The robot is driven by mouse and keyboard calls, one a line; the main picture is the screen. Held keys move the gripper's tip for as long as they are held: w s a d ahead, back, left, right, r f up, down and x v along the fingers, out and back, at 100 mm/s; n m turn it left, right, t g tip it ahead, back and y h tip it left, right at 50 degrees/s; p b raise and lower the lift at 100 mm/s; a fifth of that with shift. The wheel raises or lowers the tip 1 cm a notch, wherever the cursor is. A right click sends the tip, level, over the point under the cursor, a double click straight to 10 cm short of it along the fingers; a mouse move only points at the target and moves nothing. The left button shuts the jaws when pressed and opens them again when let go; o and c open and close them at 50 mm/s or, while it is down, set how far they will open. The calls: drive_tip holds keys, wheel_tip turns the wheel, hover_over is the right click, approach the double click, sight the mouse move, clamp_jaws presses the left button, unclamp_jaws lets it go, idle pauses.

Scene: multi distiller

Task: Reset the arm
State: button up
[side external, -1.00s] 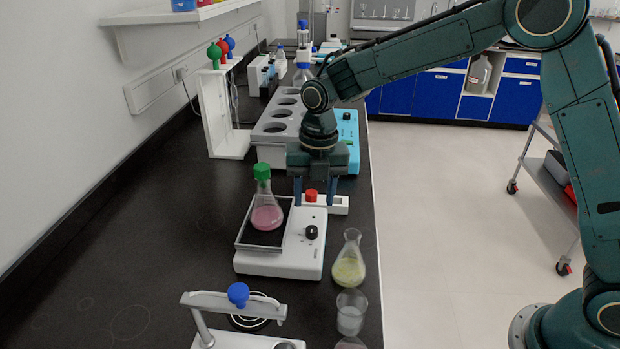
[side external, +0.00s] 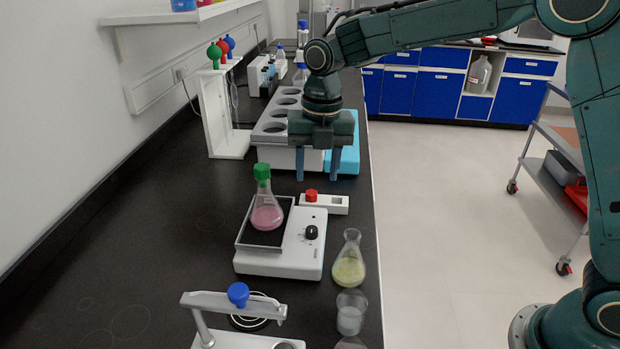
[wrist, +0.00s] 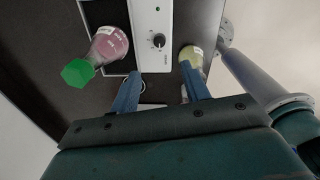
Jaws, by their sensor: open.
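My gripper (side external: 318,166) is open and empty, pointing down above the bench, behind and above the shaker. In the wrist view its blue fingers (wrist: 161,92) are apart with nothing between them. A conical flask of pink liquid with a green stopper (side external: 266,212) stands on the dark plate of the white shaker (side external: 300,252). The flask and shaker knob (wrist: 158,41) also show in the wrist view. A white switch block with a red button (side external: 330,204) lies just behind the shaker, below my gripper.
An open flask of yellow liquid (side external: 348,262) and a beaker (side external: 350,312) stand near the bench's right edge. A stand with a blue knob (side external: 238,294) is at the front. A grey rack with round holes (side external: 275,130) is behind my gripper. The left bench is clear.

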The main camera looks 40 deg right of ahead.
drive_tip(key=s+d+r+m+t, duration=0.1)
drive_tip(key=s+d+r+m, duration=0.35)
drive_tip(key=s+m, duration=0.25)
drive_tip(key=s+d+r+m+t, duration=0.2)
drive_tip(key=s+d+r+m, duration=0.1)
drive_tip(key=s+r+m, duration=0.3)
drive_tip(key=s+d+f+m+t, duration=0.1)
drive_tip(key=s+d+m, duration=0.1)
drive_tip(key=s+m, duration=0.6)
drive_tip(key=s+d+f+m+t, duration=0.1)
drive_tip(key=s+d+f+m, duration=0.1)
drive_tip(key=s+m, duration=0.6)
drive_tip(key=shift+d, duration=0.45)
drive_tip(key=shift+f, duration=0.1)
